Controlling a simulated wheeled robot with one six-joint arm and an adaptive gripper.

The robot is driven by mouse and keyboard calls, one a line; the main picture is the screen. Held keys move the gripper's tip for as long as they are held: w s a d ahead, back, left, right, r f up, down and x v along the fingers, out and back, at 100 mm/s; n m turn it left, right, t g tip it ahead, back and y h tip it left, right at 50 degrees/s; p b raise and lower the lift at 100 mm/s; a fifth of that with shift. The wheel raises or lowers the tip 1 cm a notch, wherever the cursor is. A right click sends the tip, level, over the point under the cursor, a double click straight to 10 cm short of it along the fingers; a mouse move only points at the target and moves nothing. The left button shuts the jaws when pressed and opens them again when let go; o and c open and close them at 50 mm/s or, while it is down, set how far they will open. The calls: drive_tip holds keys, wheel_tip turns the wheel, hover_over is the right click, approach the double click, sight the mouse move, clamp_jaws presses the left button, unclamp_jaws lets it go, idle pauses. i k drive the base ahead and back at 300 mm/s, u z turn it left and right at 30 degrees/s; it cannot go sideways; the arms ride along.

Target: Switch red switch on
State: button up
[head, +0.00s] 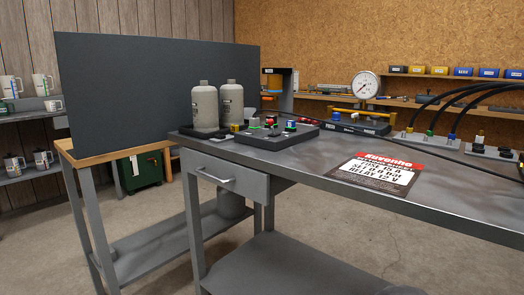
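A dark panel board (308,134) lies on the metal workbench (285,158), near its left end. My gripper does not show in the head view.
A drawer (226,177) is under the bench. Floor at front left is clear.

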sight(270, 122)
drive_tip(key=z, duration=0.1)
drive_tip(key=k, duration=1)
drive_tip(key=u, duration=1.15)
drive_tip(key=i, duration=1.45)
drive_tip(key=z, duration=1.2)
drive_tip(key=i, duration=0.35)
drive_tip(key=z, duration=2.2)
